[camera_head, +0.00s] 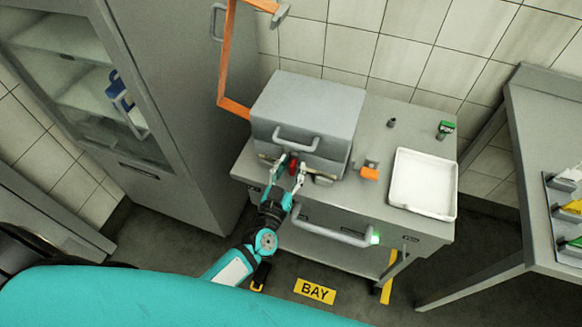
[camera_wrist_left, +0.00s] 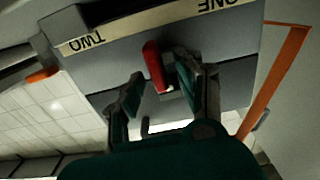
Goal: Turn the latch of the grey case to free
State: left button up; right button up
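The grey case (camera_head: 315,104) stands on a grey cabinet top, its lid closed and a handle on its front. Its red latch (camera_head: 293,164) is low on the front; in the left wrist view the latch (camera_wrist_left: 154,67) sits near a pale strip marked ONE and TWO (camera_wrist_left: 150,27). My left gripper (camera_head: 286,172) is in front of the case with its fingers open around the latch. In the left wrist view a finger of my left gripper (camera_wrist_left: 160,80) is on each side of the latch; I cannot tell whether they touch it. My right gripper is not in view.
The cabinet top (camera_head: 380,135) also holds a white tray (camera_head: 423,183), an orange-ended part (camera_head: 370,172), and a green item (camera_head: 445,129). A drawer handle (camera_head: 330,228) juts out below. A tall cabinet (camera_head: 165,85) stands left, an orange frame (camera_head: 225,60) behind, a table (camera_head: 535,150) right.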

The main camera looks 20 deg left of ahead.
pick_arm(q)
jog(key=c, duration=0.7)
grip_shut()
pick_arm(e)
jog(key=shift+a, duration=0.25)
